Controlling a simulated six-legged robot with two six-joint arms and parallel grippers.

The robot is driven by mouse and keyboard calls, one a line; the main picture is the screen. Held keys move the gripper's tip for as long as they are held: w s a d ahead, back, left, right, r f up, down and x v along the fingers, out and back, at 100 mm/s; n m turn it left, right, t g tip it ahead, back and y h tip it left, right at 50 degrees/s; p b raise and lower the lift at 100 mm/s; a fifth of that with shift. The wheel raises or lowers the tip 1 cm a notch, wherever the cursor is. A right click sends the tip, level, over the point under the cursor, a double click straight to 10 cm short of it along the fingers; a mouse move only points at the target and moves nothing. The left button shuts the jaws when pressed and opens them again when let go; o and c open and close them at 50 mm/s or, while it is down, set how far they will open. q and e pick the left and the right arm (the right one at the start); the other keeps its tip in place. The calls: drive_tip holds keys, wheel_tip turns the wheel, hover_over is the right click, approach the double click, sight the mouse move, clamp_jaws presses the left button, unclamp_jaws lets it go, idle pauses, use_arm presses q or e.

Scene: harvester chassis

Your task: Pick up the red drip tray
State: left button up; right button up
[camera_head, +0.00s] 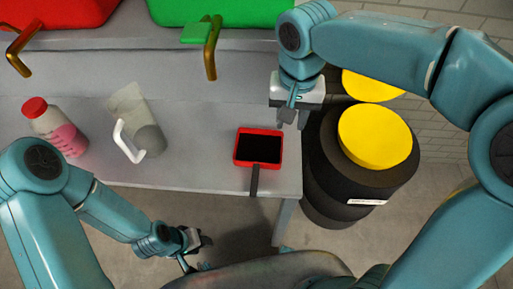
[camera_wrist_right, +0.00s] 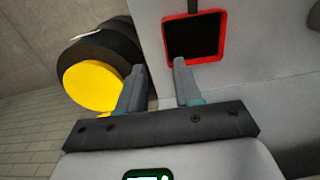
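The red drip tray (camera_head: 258,132) has a red rim and a black inside. It lies on the grey counter (camera_head: 200,176) near its front right corner, with a dark handle-like strip (camera_head: 254,182) reaching over the front edge. My right gripper (camera_head: 288,119) is above the counter's right edge, to the right of and a little behind the tray. In the right wrist view its two fingers (camera_wrist_right: 158,72) are apart with nothing between them, and the tray (camera_wrist_right: 194,62) lies just beyond the right-hand finger. My left gripper (camera_head: 190,252) is low in front of the counter; its fingers are too small to read.
A bottle with a red cap (camera_head: 56,128) and a clear jug with a white handle (camera_head: 138,122) stand on the left of the counter. Black barrels with yellow lids (camera_head: 374,136) stand right of it. Red (camera_head: 60,12) and green (camera_head: 240,10) containers with brass taps are behind.

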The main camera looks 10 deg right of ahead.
sight(257, 163)
wheel_tip(257, 163, down, 11)
drive_tip(key=shift+f+b, duration=0.1)
drive_tip(key=shift+b, duration=0.45)
drive_tip(key=f, duration=0.5)
drive_tip(key=shift+w+a+f, duration=0.1)
drive_tip(key=shift+w+a, duration=0.15)
clamp_jaws()
